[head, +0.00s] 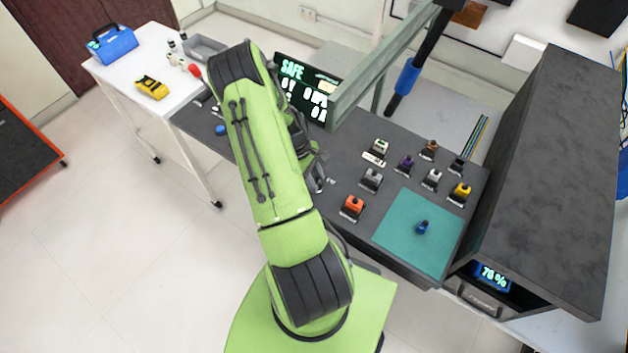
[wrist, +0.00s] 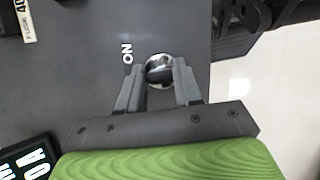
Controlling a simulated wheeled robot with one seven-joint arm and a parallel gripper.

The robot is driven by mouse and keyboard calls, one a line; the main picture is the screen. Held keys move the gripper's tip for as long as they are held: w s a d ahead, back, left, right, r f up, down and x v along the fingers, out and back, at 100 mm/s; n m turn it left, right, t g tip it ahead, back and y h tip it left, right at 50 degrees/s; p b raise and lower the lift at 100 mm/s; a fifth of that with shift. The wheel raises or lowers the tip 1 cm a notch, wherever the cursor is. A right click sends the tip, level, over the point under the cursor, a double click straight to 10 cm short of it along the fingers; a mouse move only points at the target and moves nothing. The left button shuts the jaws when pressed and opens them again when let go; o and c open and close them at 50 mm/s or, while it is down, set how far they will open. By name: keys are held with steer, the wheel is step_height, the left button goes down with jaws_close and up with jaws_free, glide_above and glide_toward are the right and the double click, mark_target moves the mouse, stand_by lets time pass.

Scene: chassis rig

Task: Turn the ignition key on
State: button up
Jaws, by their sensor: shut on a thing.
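The ignition switch shows in the wrist view as a round chrome collar (wrist: 157,60) on the dark panel. A white ON label (wrist: 128,53) is printed beside it, at its upper left. The dark ignition key (wrist: 160,76) stands in the collar. My gripper (wrist: 160,83) is shut on the key, one grey finger on each side of it. The key's exact angle against the ON mark is hard to tell. In the head view my green arm reaches over the panel's front edge and mostly hides the gripper and the key.
The dark panel (head: 340,148) carries several coloured plug-like parts to the right and a teal mat (head: 400,235) with a blue piece (head: 422,227). A display reading SAFE (head: 292,70) stands behind my arm. A white side table (head: 125,75) is at the left.

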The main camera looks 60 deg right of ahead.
steer(key=m+b, duration=0.1)
steer(key=m+y+b, duration=0.1)
steer(key=m, duration=0.1)
steer(key=shift+d+f+m, duration=0.1)
steer(key=shift+d+m, duration=0.05)
steer(key=shift+m, duration=0.15)
steer(key=shift+m+t+y+b, duration=0.6)
steer(key=shift+m+y+b, duration=0.2)
steer(key=shift+m, duration=1)
steer(key=o, duration=1)
steer(key=shift+o, duration=0.2)
steer(key=p+v, duration=0.1)
steer(key=v, duration=1.5)
